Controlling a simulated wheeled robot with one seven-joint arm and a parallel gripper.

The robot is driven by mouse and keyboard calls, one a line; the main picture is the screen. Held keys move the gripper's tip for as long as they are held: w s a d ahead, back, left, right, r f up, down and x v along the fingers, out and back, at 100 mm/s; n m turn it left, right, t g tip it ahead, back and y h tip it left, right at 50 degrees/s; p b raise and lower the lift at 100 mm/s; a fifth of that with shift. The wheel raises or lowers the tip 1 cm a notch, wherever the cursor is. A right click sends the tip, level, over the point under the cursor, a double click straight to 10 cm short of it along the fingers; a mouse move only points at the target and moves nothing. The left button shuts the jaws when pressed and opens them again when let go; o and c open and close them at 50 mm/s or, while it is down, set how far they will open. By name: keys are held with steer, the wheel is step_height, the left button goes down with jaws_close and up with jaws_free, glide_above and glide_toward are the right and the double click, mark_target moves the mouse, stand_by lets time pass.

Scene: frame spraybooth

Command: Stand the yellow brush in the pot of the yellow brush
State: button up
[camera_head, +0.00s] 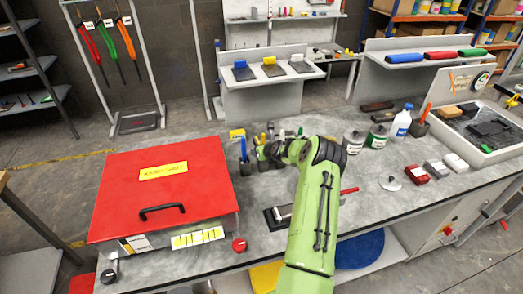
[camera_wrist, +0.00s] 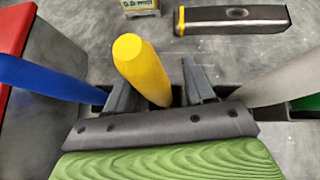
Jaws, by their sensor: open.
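The yellow brush (camera_wrist: 143,68) shows in the wrist view as a thick yellow handle with its round end toward the camera. It leans between the two fingers of my gripper (camera_wrist: 160,80), with a gap on the right finger's side. My gripper is open. In the head view my gripper (camera_head: 266,152) is over a row of small dark pots near the far edge of the bench, where a bit of yellow handle (camera_head: 263,139) shows. The lower end of the yellow brush and the pot under it are hidden by my gripper.
A blue handle (camera_wrist: 50,78) stands close left of my gripper and a grey handle (camera_wrist: 282,80) close right. A red-lidded box (camera_head: 150,205) fills the bench's left. Jars (camera_head: 353,141), a white bottle (camera_head: 401,123) and a tray (camera_head: 480,125) are to the right.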

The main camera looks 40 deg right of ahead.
steer(key=v, duration=1.5)
steer(key=shift+s+r, duration=0.2)
steer(key=shift+r, duration=0.05)
steer(key=shift+a, duration=0.15)
